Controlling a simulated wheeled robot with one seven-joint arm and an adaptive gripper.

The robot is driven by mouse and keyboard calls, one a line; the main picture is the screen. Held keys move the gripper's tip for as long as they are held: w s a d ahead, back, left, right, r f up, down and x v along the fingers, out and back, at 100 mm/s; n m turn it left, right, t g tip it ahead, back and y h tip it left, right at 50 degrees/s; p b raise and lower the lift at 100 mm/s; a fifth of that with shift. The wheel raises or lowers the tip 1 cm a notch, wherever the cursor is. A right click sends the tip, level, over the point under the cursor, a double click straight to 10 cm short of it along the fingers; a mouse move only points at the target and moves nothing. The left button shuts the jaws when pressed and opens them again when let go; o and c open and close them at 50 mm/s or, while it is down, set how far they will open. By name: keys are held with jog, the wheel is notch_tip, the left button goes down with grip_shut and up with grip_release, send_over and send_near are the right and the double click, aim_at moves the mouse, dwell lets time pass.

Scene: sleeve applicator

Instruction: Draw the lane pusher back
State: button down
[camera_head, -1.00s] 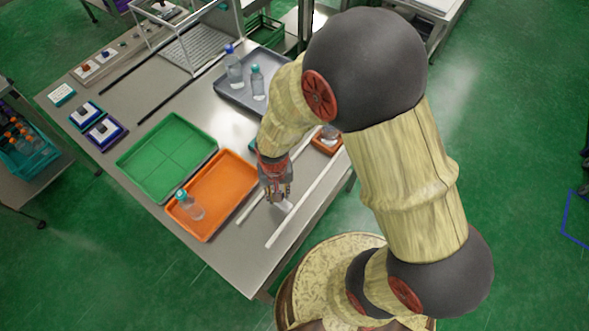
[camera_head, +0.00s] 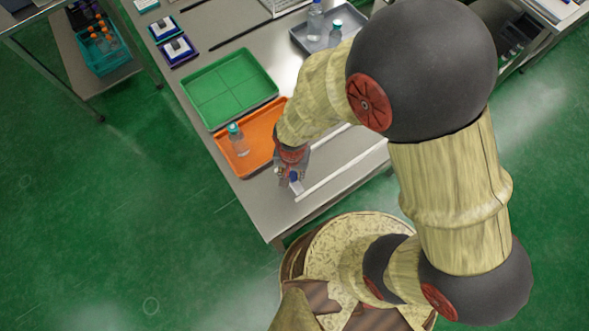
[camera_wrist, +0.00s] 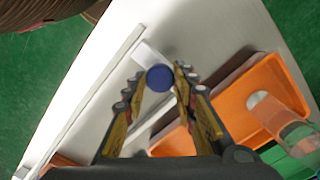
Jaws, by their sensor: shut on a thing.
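The lane pusher is a small white block (camera_wrist: 148,53) with a round blue knob (camera_wrist: 160,77) on top. In the wrist view the fingers of my gripper (camera_wrist: 155,82) stand on both sides of the knob and are shut on it. In the head view my gripper (camera_head: 291,179) points down at the lane's near end, over the white block (camera_head: 297,188). A pale rail (camera_head: 335,172) runs along the lane beside the block and also shows in the wrist view (camera_wrist: 92,88). My arm and gripper hide much of the lane.
An orange tray (camera_head: 262,134) with a clear, teal-capped bottle (camera_head: 238,141) lies close beside my gripper. A green tray (camera_head: 230,88) lies behind it. A grey tray (camera_head: 301,42) with bottles stands farther back. The table's front edge is close to the pusher.

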aim_at(291, 177)
jog(key=shift+a, duration=0.1)
jog(key=c, duration=1.8)
grip_release()
jog(key=shift+s, duration=0.1)
jog(key=shift+c, duration=0.2)
jog(key=shift+o, duration=1.3)
jog(key=shift+a, duration=0.2)
jog(key=shift+o, duration=0.8)
jog(key=shift+d+r, duration=0.1)
notch_tip(291, 177, up, 12)
